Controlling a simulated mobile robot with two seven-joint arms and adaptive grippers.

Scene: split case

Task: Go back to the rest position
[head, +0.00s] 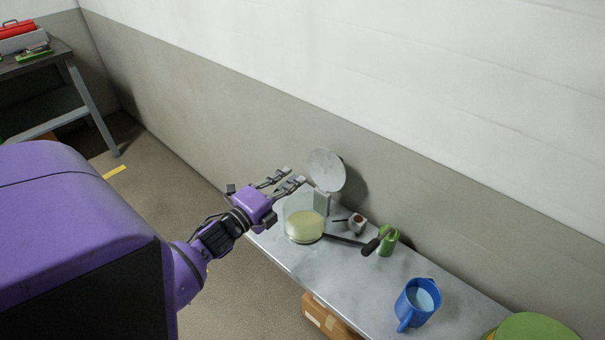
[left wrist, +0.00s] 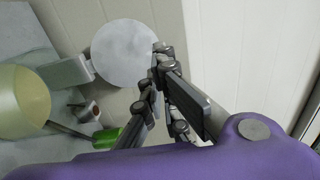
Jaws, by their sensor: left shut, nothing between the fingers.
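My left gripper (head: 288,180) is over the far left end of the grey table (head: 375,285), beside a round grey disc on a block-like stand (head: 326,170). Its fingers are together with nothing between them. In the left wrist view the gripper fingers (left wrist: 160,72) appear in front of the white wall, with the disc (left wrist: 124,52) just to their left. They look apart from the disc, though the exact gap is hard to tell. My right gripper is in neither view.
On the table stand a pale yellow pan (head: 304,226) with a dark handle, a small grey cup (head: 357,224), a green container (head: 388,242) and a blue mug (head: 415,305). A wall runs behind. A cardboard box (head: 328,318) sits below. A workbench (head: 62,62) stands far left.

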